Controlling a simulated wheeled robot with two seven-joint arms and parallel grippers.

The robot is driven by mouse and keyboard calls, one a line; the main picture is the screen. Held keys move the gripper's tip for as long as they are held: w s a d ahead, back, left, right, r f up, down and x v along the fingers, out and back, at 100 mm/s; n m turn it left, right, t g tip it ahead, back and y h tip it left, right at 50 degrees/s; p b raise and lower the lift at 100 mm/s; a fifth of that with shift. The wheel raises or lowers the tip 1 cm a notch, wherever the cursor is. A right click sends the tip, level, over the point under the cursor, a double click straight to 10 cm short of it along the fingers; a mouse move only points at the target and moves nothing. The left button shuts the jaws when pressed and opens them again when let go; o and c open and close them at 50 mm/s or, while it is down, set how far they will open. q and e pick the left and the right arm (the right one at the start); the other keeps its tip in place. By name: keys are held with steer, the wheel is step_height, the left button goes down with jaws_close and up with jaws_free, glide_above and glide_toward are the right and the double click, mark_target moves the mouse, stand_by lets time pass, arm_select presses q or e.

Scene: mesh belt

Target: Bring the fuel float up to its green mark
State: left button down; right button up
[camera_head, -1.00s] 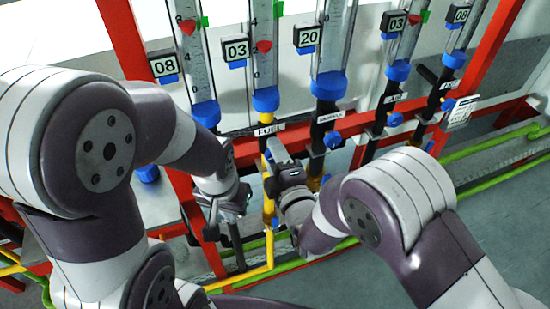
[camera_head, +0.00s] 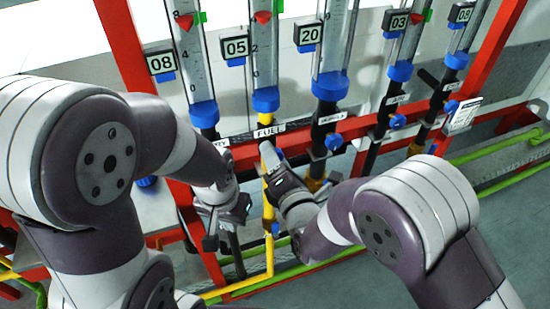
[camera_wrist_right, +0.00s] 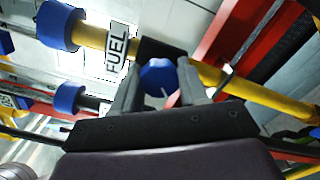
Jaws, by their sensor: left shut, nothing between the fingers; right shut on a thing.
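The fuel tube (camera_head: 263,62) stands above the FUEL label (camera_head: 269,131), with a blue collar (camera_head: 265,99) at its foot. Its red float (camera_head: 263,17) is near the top edge of the head view, and its display (camera_head: 234,47) reads 05. My left gripper (camera_head: 213,228) is shut and empty, lower left of the fuel pipe.
Neighbouring tubes carry displays 08 (camera_head: 160,64), 20 (camera_head: 308,35) and 03 (camera_head: 395,21), with blue valve knobs such as one at right (camera_head: 334,141). A red frame (camera_head: 125,45), yellow pipe (camera_head: 269,258) and green pipes (camera_head: 480,150) surround the arms. Grey floor lies at lower right.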

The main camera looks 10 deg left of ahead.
steer(key=shift+r, duration=0.1)
stand_by(0.4)
steer(key=o, duration=1.1)
steer(key=shift+c, duration=0.2)
steer(key=b+v, duration=0.3)
steer(key=v, duration=0.9)
steer(key=shift+s+d, duration=0.15)
steer(key=shift+s, duration=0.05)
